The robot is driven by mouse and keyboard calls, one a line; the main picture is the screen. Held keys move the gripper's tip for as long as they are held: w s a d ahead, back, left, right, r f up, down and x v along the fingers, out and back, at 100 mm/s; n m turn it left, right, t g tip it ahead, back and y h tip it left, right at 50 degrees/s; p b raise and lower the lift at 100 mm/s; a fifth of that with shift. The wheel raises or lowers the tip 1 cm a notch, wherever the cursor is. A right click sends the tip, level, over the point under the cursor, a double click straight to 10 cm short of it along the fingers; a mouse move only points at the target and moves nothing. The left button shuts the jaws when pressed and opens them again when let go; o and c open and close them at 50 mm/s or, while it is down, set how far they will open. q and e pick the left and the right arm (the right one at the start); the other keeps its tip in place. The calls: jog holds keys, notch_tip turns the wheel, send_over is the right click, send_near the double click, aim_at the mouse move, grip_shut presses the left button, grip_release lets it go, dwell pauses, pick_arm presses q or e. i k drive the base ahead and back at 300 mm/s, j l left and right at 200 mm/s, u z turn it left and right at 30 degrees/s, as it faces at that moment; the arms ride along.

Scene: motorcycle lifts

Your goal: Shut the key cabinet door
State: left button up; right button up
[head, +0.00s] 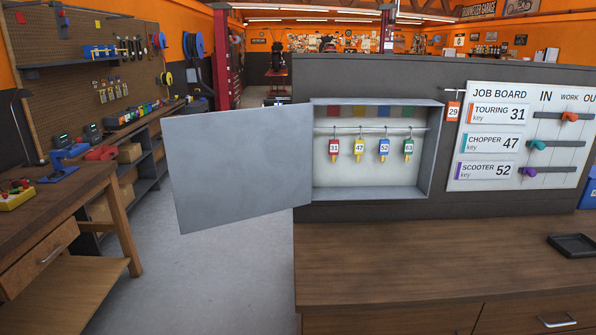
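The key cabinet (431,150) is a grey metal box on the dark partition above the wooden counter. Its flat grey door (243,163) stands wide open, swung out to the left from the cabinet's left edge. Inside, several tagged keys hang from a rail (370,129): red 31, yellow 47, blue 52 and green 63. Coloured squares mark the back wall above them. Neither of my grippers shows in the head view.
A wooden counter (430,255) with drawers runs below the cabinet, with a black tray (573,245) at right. A job board (521,138) hangs right of the cabinet. A workbench (60,215) stands at left. Open floor (210,270) lies below the door.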

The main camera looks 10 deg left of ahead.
aim_at(225, 168)
jog(key=z, duration=0.45)
jog(key=j+z, duration=0.15)
jog(key=z, duration=0.3)
jog(key=j+z, duration=0.1)
jog(key=z, duration=0.35)
jog(key=j+z, duration=0.1)
jog(key=z, duration=0.35)
jog(key=k+j, duration=0.1)
jog(key=j, duration=0.5)
jog(key=k+j, duration=0.1)
jog(key=j, duration=0.45)
jog(key=k+j, duration=0.1)
jog(key=j, duration=0.5)
jog(key=k+j+z, duration=0.1)
jog(key=j, duration=0.5)
jog(key=k+j, duration=0.15)
jog(key=j, duration=0.4)
jog(key=k+j, duration=0.1)
jog(key=j, duration=0.5)
jog(key=k+j, duration=0.15)
jog(key=j, duration=0.4)
jog(key=k+j, duration=0.15)
jog(key=j, duration=0.45)
jog(key=k+j, duration=0.1)
jog(key=j, duration=0.15)
jog(key=k+j, duration=0.1)
jog(key=j+z, duration=0.05)
jog(key=j, duration=0.05)
